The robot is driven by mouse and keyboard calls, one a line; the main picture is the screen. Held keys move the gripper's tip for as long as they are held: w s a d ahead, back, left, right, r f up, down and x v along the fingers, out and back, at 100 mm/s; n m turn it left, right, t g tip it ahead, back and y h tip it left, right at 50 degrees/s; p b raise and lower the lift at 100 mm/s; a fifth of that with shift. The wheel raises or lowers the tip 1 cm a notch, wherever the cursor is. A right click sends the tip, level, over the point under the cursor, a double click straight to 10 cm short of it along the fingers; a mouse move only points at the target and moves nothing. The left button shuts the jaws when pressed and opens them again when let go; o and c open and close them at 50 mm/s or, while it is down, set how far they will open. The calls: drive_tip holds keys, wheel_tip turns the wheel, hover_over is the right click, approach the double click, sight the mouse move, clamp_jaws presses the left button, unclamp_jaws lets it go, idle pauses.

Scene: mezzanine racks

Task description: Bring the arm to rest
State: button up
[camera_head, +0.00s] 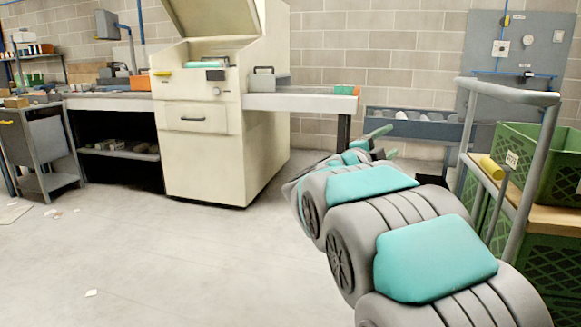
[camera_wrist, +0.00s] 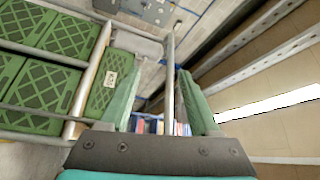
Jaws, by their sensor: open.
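My arm (camera_head: 435,255) reaches from the lower right of the head view toward the middle of the room, grey with teal pads. My gripper (camera_head: 388,141) is at its far end, in front of the blue-grey rack by the wall. In the wrist view my gripper (camera_wrist: 156,68) shows two green fingers spread apart with nothing held. A grey pole (camera_wrist: 169,90) shows in the gap between them; I cannot tell how far beyond the fingers it is.
A trolley with a grey rail (camera_head: 518,96) and green crates (camera_head: 545,165) stands close on the right of my arm. A cream machine (camera_head: 200,150) and a white-topped bench (camera_head: 300,103) stand ahead. The floor (camera_head: 170,260) at left is mostly clear, with paper scraps.

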drive_tip(key=a+f+n+t+y, duration=0.3)
drive_tip(key=a+f+n+y, duration=0.1)
drive_tip(key=a+n+y, duration=0.65)
drive_tip(key=s+a+f+n+g+y, duration=0.3)
drive_tip(key=s+f+n, duration=0.1)
drive_tip(key=s+f, duration=0.2)
drive_tip(key=s+a+f+n+g+y, duration=0.3)
drive_tip(key=s+f+n, duration=0.1)
drive_tip(key=s+f, duration=0.25)
drive_tip(key=s+d+f+n+g, duration=0.1)
drive_tip(key=s+f+g, duration=0.3)
drive_tip(key=s, duration=0.8)
drive_tip(key=s+d+f+n+g+h, duration=0.1)
drive_tip(key=s+d+f+g, duration=0.3)
drive_tip(key=s, duration=0.9)
drive_tip(key=s+d+f+n+g+h+p, duration=0.1)
drive_tip(key=s+d+f+n+g, duration=0.2)
drive_tip(key=s, duration=1)
wheel_tip(320, 180, down, 2)
drive_tip(key=shift+f+g, duration=0.25)
drive_tip(key=shift+g, duration=0.55)
drive_tip(key=shift+d, duration=0.1)
